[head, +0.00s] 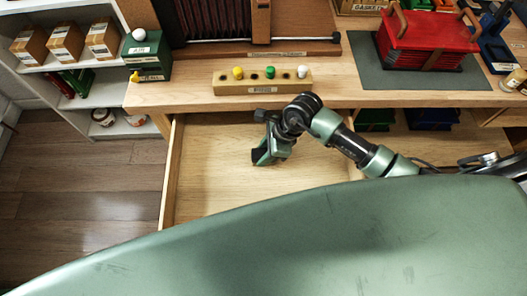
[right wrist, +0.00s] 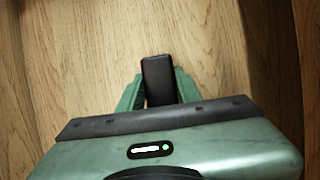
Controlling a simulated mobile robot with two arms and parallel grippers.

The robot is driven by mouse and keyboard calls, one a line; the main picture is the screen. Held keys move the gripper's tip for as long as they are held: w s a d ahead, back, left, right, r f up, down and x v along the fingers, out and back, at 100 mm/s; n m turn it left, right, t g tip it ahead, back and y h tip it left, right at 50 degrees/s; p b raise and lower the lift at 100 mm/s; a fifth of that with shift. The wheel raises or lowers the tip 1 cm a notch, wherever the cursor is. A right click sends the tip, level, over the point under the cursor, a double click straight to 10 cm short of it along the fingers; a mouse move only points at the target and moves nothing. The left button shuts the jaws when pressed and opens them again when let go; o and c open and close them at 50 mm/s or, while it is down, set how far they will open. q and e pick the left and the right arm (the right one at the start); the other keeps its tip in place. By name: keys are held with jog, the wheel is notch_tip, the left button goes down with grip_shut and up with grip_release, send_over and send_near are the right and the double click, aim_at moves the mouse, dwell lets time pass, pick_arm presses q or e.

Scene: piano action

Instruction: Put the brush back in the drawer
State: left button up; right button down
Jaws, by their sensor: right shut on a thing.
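My right gripper (head: 266,153) hangs over the open wooden drawer (head: 215,195), which is pulled out below the workbench. In the right wrist view its two green fingers (right wrist: 158,98) are shut on a black block-shaped thing, which I take to be the brush (right wrist: 158,78). Only the black end shows; no bristles can be made out. The drawer floor is bare around it. I cannot tell whether the brush touches the drawer floor. My left gripper is not in view.
On the bench above the drawer stands a wooden block with coloured pegs (head: 262,78). A red bellows-like box (head: 428,40) sits on a dark mat (head: 366,68) at the right. Shelves with small cartons (head: 66,42) stand at the left. My green body covers the drawer's near part.

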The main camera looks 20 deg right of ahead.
jog(key=c, duration=1)
grip_release()
jog(key=shift+f, duration=0.1)
jog(key=shift+o, duration=0.2)
jog(key=v, duration=1.2)
